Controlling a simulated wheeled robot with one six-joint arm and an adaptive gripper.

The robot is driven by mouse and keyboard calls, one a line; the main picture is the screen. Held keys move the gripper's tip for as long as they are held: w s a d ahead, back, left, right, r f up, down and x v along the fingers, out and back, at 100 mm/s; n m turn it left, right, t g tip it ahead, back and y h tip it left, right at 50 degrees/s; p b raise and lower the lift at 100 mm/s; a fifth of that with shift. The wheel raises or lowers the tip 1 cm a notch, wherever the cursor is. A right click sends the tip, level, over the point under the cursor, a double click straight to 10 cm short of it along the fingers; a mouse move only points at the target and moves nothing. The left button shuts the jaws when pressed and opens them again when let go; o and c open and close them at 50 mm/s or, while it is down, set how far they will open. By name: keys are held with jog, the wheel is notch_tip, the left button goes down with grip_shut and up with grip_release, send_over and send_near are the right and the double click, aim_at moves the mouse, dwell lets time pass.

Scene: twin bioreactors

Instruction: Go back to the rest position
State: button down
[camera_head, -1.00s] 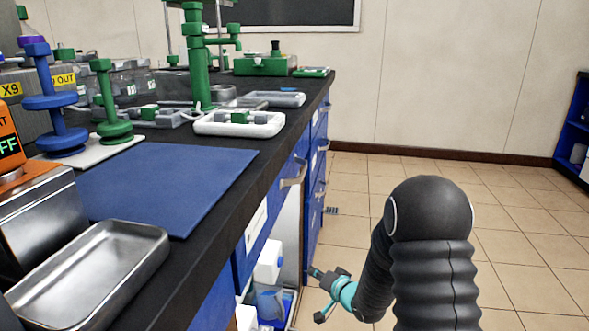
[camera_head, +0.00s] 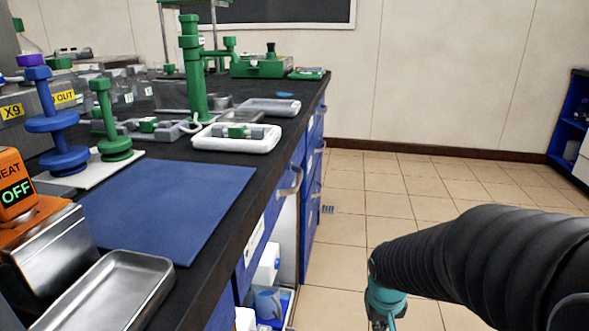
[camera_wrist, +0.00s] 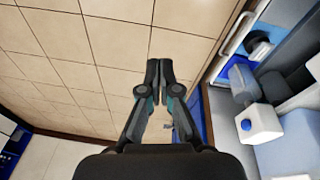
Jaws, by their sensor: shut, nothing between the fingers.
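My gripper shows in the wrist view (camera_wrist: 158,75), shut and empty, with its fingertips together over the tiled floor. In the head view my dark ribbed arm reaches in from the right edge, and only its teal wrist part shows at the bottom; the fingertips are out of that frame. The gripper is in the aisle to the right of the bench, apart from the bench front.
The black bench (camera_head: 215,235) with blue drawers runs along the left. It bears a blue mat (camera_head: 165,205), a steel tray (camera_head: 105,295) and a white tray (camera_head: 235,140). The tiled floor (camera_head: 375,180) is clear.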

jog(key=s+r+t+p, duration=0.1)
jog(key=s+r, duration=0.3)
jog(key=r, duration=0.3)
jog(key=s+a+r+t+p, duration=0.1)
jog(key=s+r+p, duration=0.1)
jog(key=s+r, duration=0.2)
jog(key=s+a+r+t+y+p, duration=0.1)
jog(key=s+r, duration=0.3)
jog(key=r, duration=0.6)
jog(key=shift+a+p, duration=0.2)
jog(key=shift+p, duration=0.55)
jog(key=shift+s, duration=0.1)
